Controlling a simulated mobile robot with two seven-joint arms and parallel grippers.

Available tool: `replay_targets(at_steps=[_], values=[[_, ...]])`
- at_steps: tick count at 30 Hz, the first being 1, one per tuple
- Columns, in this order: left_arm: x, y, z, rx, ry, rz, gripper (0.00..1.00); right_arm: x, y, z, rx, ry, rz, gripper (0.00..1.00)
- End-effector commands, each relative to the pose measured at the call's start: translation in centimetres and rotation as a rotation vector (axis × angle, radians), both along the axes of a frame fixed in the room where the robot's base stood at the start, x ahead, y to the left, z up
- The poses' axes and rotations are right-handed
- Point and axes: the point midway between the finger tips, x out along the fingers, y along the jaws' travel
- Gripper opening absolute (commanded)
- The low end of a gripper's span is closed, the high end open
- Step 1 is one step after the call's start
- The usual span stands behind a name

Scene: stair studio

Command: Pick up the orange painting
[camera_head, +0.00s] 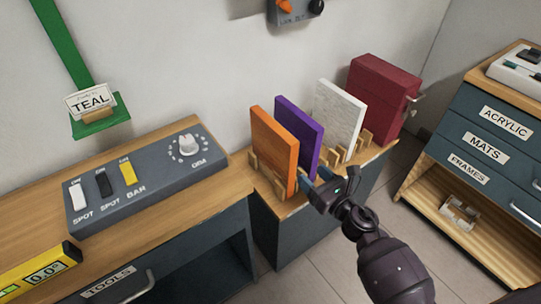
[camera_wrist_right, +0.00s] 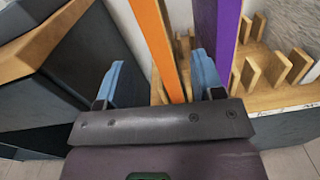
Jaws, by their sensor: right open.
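The orange painting (camera_head: 274,150) is a thin upright panel in a wooden slotted rack on the low cabinet. In the right wrist view its narrow edge (camera_wrist_right: 158,45) shows between my two blue fingers, closer to the right-hand finger. My right gripper (camera_head: 313,182) is open at the painting's near edge; it also shows in the right wrist view (camera_wrist_right: 158,82). Neither finger is seen pressing on the painting. How far the fingers reach along its sides is hard to tell. My left gripper is not in view.
A purple panel (camera_head: 299,135) stands close to the right of the orange one, then a white panel (camera_head: 339,118) and a dark red box (camera_head: 384,95). A grey switch panel (camera_head: 145,178) lies on the left counter. Drawers (camera_head: 485,147) stand at right.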

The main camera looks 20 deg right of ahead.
Motion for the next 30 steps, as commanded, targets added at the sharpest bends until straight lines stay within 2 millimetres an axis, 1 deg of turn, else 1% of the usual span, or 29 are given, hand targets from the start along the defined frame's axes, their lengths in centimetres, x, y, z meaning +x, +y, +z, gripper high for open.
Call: replay_targets(at_steps=[1,2,5,9,12,15,20,22,27,30], values=[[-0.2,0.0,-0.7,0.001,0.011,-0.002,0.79,0.3,0.2,-1.0,-0.047,-0.003,0.011,0.62],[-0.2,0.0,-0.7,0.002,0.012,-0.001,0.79,0.5,0.3,-1.1,-0.067,-0.009,0.016,0.62],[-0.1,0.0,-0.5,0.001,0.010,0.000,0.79,1.4,0.7,-1.0,-0.104,-0.024,0.025,0.62],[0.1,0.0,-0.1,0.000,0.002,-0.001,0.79,3.3,1.4,-0.6,-0.106,-0.030,0.026,0.62],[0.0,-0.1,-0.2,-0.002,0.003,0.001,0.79,4.6,1.9,-0.7,-0.105,-0.029,0.025,0.62],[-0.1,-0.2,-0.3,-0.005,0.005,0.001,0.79,5.5,2.2,-0.7,-0.104,-0.027,0.025,0.62],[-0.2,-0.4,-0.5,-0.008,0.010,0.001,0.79,6.1,2.4,-0.8,-0.102,-0.026,0.024,0.62],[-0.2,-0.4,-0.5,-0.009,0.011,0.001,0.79,6.7,2.7,-0.6,-0.102,-0.027,0.024,0.62],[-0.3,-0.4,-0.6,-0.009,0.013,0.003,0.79,8.9,3.7,-0.3,-0.101,-0.026,0.024,0.62],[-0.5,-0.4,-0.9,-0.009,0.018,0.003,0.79,9.9,4.1,-0.5,-0.102,-0.024,0.023,0.62]])
